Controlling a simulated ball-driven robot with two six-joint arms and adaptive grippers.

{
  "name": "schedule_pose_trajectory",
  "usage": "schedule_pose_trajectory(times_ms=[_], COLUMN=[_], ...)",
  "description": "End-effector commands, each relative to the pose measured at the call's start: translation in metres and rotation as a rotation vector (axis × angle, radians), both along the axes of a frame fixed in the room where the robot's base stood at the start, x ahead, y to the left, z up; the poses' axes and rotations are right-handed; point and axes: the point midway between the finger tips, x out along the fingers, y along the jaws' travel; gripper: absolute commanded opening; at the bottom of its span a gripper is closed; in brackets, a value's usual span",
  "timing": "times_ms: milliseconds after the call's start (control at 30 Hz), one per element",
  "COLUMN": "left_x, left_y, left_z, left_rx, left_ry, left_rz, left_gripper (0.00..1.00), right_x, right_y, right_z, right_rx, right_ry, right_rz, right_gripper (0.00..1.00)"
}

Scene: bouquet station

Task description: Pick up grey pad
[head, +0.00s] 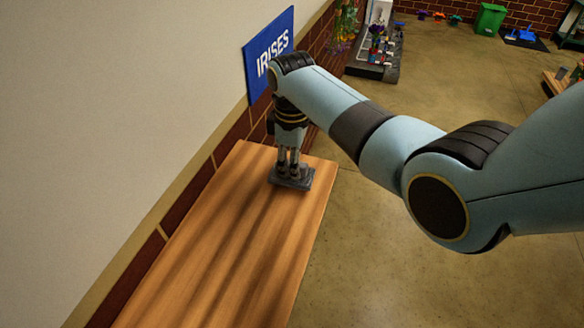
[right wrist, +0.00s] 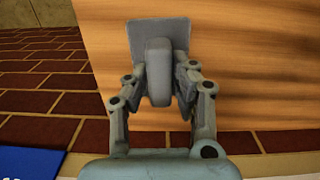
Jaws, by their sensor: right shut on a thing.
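The grey pad (head: 301,183) is at the far end of the wooden table, near the wall. It is a flat grey square with a raised block on it, which shows in the right wrist view (right wrist: 158,72). My right gripper (head: 291,172) points down over the pad and is shut on its raised block, with a finger on each side. I cannot tell whether the pad touches the table or is slightly above it. My left gripper is not in view.
The wooden table (head: 230,245) is otherwise bare. A blue IRISES sign (head: 268,50) hangs on the wall just behind my right gripper. Open floor (head: 400,270) lies to the right. A green bin (head: 489,19) and shelving with flowers (head: 376,55) stand farther back.

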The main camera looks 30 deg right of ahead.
Motion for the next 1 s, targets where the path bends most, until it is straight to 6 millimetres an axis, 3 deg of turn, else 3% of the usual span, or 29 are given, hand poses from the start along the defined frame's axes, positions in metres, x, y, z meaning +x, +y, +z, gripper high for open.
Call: schedule_pose_trajectory(times_ms=[100, 500, 733, 1000], left_x=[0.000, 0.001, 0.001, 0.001], left_y=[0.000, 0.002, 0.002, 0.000], left_z=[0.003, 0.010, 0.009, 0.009], left_rx=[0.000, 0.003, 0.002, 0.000], left_ry=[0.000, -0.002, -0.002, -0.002], left_rz=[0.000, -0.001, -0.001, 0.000], left_gripper=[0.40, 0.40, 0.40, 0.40], right_x=[0.001, -0.058, -0.075, -0.077], right_y=[0.000, -0.068, -0.086, -0.088], right_z=[0.024, 0.075, 0.090, 0.093], right_rx=[0.000, -0.004, -0.002, 0.001], right_ry=[-0.006, -0.003, -0.001, -0.001], right_rz=[0.000, 0.000, -0.001, 0.000], right_gripper=[0.00, 0.00, 0.00, 0.00])
